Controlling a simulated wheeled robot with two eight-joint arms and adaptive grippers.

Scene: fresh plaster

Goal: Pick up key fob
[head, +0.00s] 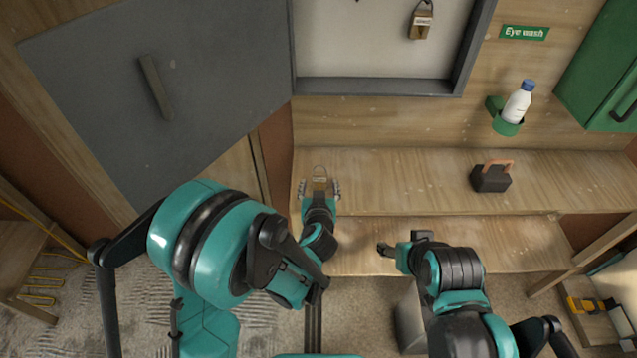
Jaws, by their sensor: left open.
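A small tan, tag-like thing with a loop at its far end, which looks like the key fob (319,174), lies on the wooden shelf near its left end. My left gripper (320,188) is open, with one finger on each side of the fob and a gap still showing. I cannot tell how high the fingers are above the shelf. My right gripper (391,249) is over the lower front board, well away from the fob; its jaw opening is unclear.
A brass padlock (421,24) hangs in the grey-framed wall board. A dark box with an orange handle (491,177) stands on the shelf (410,180) at right. A white bottle (517,103) sits in a green wall holder. A grey cabinet door (200,85) is left of the shelf. The middle shelf is clear.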

